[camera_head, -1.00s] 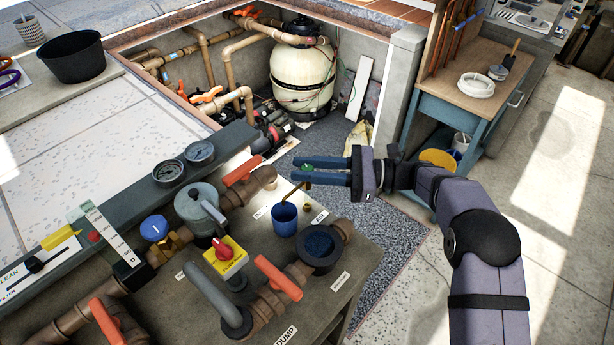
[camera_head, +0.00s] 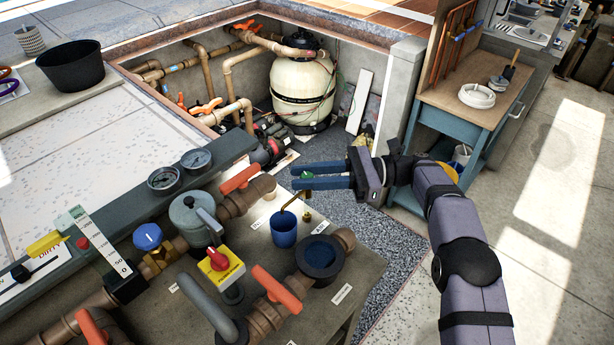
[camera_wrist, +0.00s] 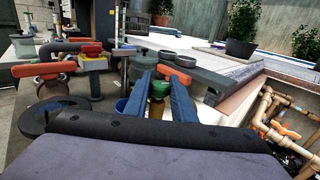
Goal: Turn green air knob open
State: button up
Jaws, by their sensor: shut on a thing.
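The green air knob (camera_head: 307,175) is a small green piece on a brass fitting above the work table. My gripper (camera_head: 297,176) has its two blue fingers on either side of the knob, shut on it. In the wrist view the green knob (camera_wrist: 160,88) sits between the blue fingers (camera_wrist: 160,92), with the brass body (camera_wrist: 156,108) below it. The brass spout (camera_head: 292,199) hangs over a blue cup (camera_head: 284,229) on the table. The fingers hide part of the knob, so I cannot tell its exact angle.
Orange-handled valves stand close by, one behind the cup (camera_head: 240,179) and one in front (camera_head: 277,287). A dark round fitting (camera_head: 320,257) and a red-yellow switch (camera_head: 218,262) are near. The pit with the cream filter tank (camera_head: 302,90) lies behind. Open floor is at the right.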

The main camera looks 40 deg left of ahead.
jog(key=shift+r, duration=0.1)
jog(key=o, duration=1)
jog(key=b+v, duration=0.2)
jog(key=v, duration=0.5)
jog(key=shift+o, duration=0.3)
jog(key=shift+w+d, duration=0.1)
